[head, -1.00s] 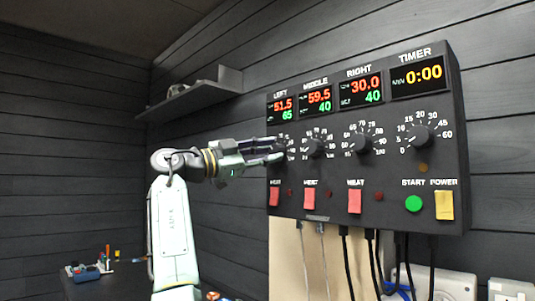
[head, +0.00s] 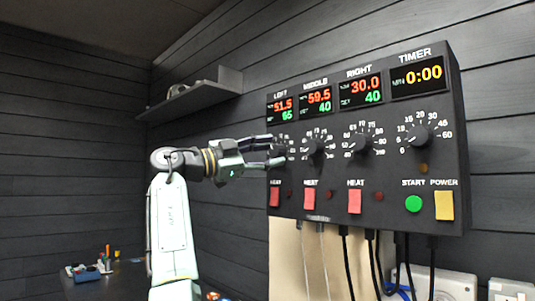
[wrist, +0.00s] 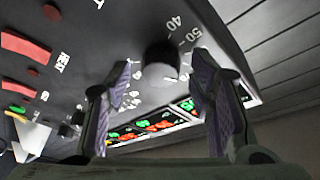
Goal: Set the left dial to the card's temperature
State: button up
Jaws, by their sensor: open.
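The left dial (head: 281,149) is a black knob at the left end of the dark control panel (head: 330,210), partly hidden by my gripper in the head view. The left display (head: 281,108) above it reads 51.5 in red and 65 in green. My gripper (head: 277,150) is open in front of this dial. In the wrist view the dial (wrist: 160,62) shows in the gap between my two spread fingers (wrist: 162,72); I cannot tell whether they touch it. The numbers 40 and 50 show beside it. I cannot make out a temperature card in either view.
The middle dial (head: 314,147), right dial (head: 358,143) and timer dial (head: 419,136) stand in a row to the right. Red heat switches (head: 309,199) sit below. A wall shelf (head: 190,100) is at the left. Cables hang under the panel.

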jog(key=v, duration=1.2)
jog(key=shift+d, duration=0.1)
